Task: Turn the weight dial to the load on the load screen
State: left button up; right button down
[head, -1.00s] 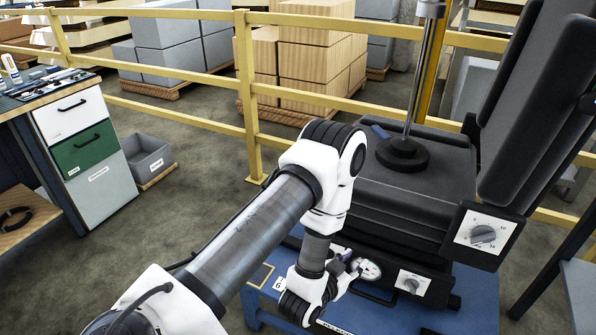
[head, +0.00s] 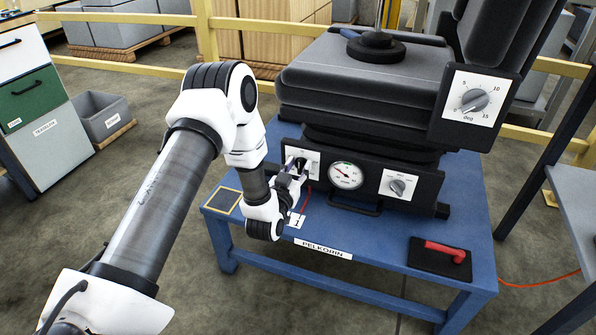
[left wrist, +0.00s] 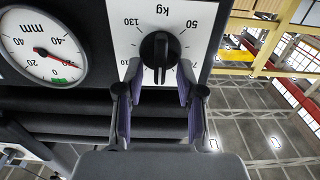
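The weight dial (head: 302,160) is a white kg plate on the dark seat base, partly covered by my left gripper (head: 297,168) in the head view. In the left wrist view its black knob (left wrist: 160,52) stands with its grip bar near vertical; the plate appears upside down, with 50, 70 and 130 readable. The fingertips of my left gripper (left wrist: 160,68) stand either side of the knob, with gaps to the grip bar; it looks open. No load screen with a readable load is in view. My right gripper is not in view.
A round mm gauge (head: 346,175) and another small knob plate (head: 397,185) sit right of the weight dial. A deg dial (head: 474,102) is on the seat side. A red-handled black plate (head: 440,257) lies on the blue table (head: 380,250).

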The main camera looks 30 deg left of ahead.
pick_arm(q)
jog(key=shift+w, duration=0.25)
grip_shut()
